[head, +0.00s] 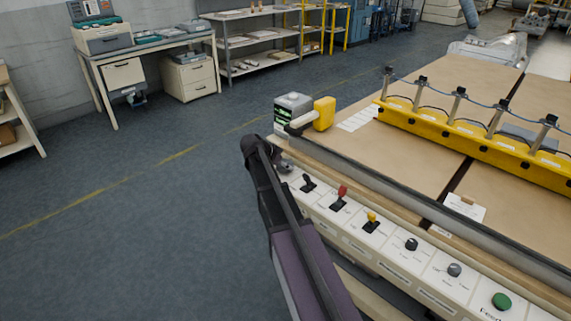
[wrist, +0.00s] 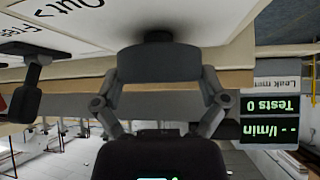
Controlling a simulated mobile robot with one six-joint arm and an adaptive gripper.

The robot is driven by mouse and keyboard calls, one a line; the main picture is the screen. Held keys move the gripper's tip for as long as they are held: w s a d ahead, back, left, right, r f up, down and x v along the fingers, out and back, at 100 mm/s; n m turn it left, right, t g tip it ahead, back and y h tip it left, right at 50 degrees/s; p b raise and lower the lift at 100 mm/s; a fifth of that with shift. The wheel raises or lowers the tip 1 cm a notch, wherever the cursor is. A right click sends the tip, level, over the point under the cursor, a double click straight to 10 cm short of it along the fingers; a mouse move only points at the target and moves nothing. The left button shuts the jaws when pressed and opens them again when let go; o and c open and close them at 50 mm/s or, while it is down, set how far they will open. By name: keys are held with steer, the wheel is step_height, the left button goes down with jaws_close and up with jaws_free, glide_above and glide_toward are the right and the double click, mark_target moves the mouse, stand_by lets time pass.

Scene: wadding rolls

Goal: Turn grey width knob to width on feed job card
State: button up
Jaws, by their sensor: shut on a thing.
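A grey knob (head: 454,270) is on the cream control panel (head: 375,262), between a black knob (head: 411,244) and a green button (head: 502,301). A white card (head: 465,207) lies at the front of the table; its writing is too small to read. My gripper (head: 283,163) is at the panel's far left end, well away from the grey knob. In the wrist view, my gripper (wrist: 158,64) is shut on a dark control (wrist: 155,36) by an "Out >" label. The fingers hide most of this control, so I cannot tell its shape.
A black lever (head: 308,184), a red lever (head: 339,196) and a yellow lever (head: 371,222) line the panel. A meter with a green display (wrist: 270,130) stands close by my gripper. A yellow bar (head: 480,143) crosses the brown-topped table. The floor at left is clear.

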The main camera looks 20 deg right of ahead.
steer(key=o, duration=0.8)
steer(key=shift+c, duration=0.2)
steer(key=shift+r, duration=0.15)
